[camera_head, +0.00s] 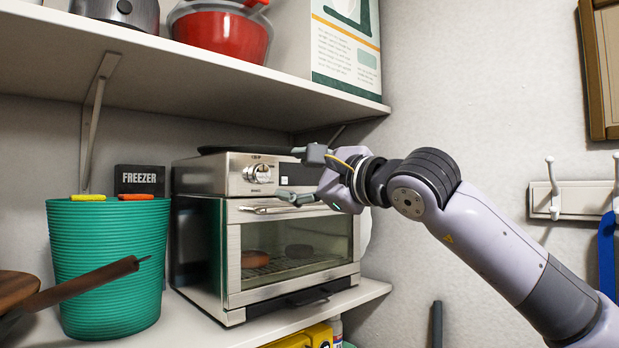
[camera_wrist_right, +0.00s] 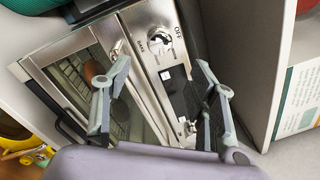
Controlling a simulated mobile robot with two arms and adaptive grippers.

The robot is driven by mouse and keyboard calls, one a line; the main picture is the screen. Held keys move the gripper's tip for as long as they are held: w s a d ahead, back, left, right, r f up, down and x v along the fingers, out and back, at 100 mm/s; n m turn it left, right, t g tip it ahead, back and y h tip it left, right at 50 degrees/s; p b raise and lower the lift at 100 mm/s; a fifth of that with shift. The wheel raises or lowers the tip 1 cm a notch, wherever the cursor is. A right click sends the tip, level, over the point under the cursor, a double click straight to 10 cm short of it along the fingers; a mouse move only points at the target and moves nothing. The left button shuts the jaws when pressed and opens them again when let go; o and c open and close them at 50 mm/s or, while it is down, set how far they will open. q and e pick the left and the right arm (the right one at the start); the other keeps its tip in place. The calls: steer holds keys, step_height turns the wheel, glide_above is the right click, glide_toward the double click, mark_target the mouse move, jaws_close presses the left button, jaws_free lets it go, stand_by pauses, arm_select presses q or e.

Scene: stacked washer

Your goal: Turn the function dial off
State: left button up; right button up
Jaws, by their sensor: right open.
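A silver toaster oven (camera_head: 290,225) stands on the lower shelf with its glass door closed. Its round function dial (camera_head: 260,173) is on the upper front panel; OFF is printed above it and BAKE below. The dial also shows in the right wrist view (camera_wrist_right: 159,41); I cannot tell exactly where it points. My right gripper (camera_head: 292,173) is in front of the panel, just right of the dial. In the wrist view its fingers (camera_wrist_right: 163,65) are spread wide, with the dial beyond and between the tips, apparently untouched. The gripper is empty. My left gripper is not in view.
An upper shelf (camera_head: 190,75) overhangs the oven, carrying a red bowl (camera_head: 222,32) and a box (camera_head: 345,45). A green ribbed bin (camera_head: 108,265) stands left of the oven. A dark handle (camera_head: 85,283) juts in front of it. Wall hooks (camera_head: 553,185) are at the right.

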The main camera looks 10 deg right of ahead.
steer(key=v, duration=0.2)
steer(key=shift+s+d, duration=0.2)
steer(key=shift+s, duration=0.2)
